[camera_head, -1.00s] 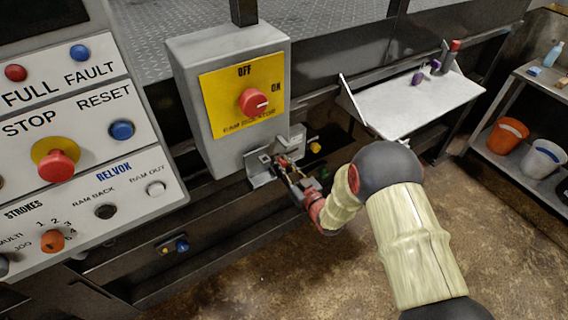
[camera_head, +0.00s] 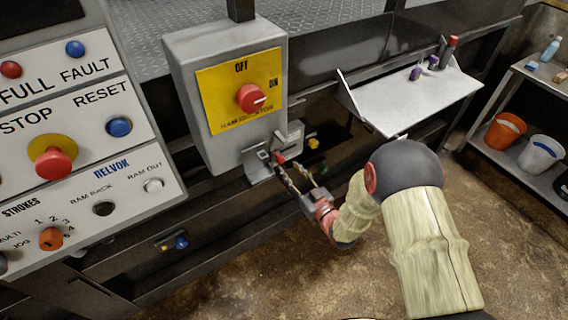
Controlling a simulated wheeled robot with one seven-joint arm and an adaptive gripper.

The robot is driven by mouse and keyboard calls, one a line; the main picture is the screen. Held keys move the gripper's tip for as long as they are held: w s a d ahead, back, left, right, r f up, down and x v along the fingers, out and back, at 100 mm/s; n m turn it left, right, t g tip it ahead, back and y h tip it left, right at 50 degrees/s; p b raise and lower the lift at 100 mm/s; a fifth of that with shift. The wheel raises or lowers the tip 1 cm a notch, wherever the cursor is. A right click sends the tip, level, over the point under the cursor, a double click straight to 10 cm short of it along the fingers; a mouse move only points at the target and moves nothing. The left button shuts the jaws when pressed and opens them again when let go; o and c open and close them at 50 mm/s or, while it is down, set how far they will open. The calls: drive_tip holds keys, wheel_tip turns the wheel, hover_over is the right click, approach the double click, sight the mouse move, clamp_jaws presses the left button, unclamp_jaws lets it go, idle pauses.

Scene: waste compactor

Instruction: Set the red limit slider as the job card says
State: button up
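A small red piece (camera_head: 281,158), which looks like the limit slider, shows on the grey metal bracket (camera_head: 258,171) below the isolator box. Its exact setting and any scale are too small to read. My gripper (camera_head: 290,168) is in front of the bracket, with its two thin fingers spread apart and pointing up and left toward it. The left fingertip is close to the red piece; I cannot tell if they touch. Nothing shows between the fingers. I see no readable job card.
The grey isolator box (camera_head: 190,100) with a red knob (camera_head: 250,98) is just above. A control panel (camera_head: 120,190) with buttons stands at left. A pale shelf (camera_head: 410,102) holds small purple items at right. A rack (camera_head: 510,165) with buckets stands far right. Floor in front is open.

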drive_tip(key=v, duration=0.5)
drive_tip(key=shift+s+d, duration=0.1)
drive_tip(key=shift+s, duration=0.05)
